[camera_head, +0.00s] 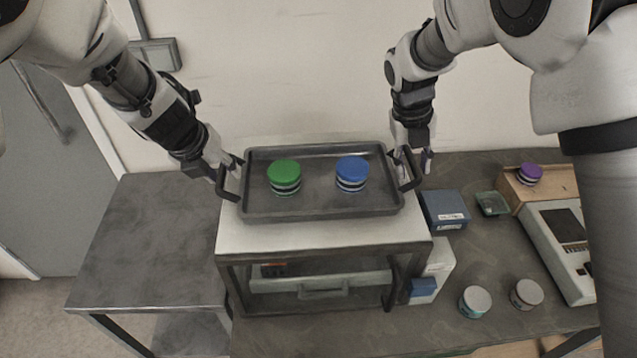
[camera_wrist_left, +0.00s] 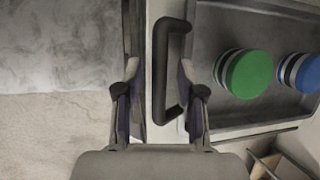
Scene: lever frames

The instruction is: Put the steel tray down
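The dark steel tray (camera_head: 320,200) appears to rest level on a light-topped stand (camera_head: 320,236). A green-lidded jar (camera_head: 285,177) and a blue-lidded jar (camera_head: 351,173) stand upright on it. My left gripper (camera_head: 228,174) is open at the tray's left handle. In the left wrist view, the handle (camera_wrist_left: 160,70) lies between the spread fingers (camera_wrist_left: 160,92), with gaps beside it. My right gripper (camera_head: 413,164) is at the right handle (camera_head: 409,172), its fingers apart on either side of it. Its exact clearance from the handle is hard to see.
A bare grey table (camera_head: 145,240) stands to the left. On the right counter are a blue box (camera_head: 443,210), a green dish (camera_head: 492,203), two white-lidded jars (camera_head: 475,301) (camera_head: 526,293), a purple-lidded jar (camera_head: 529,174) and a pale device (camera_head: 560,245). A wall is behind.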

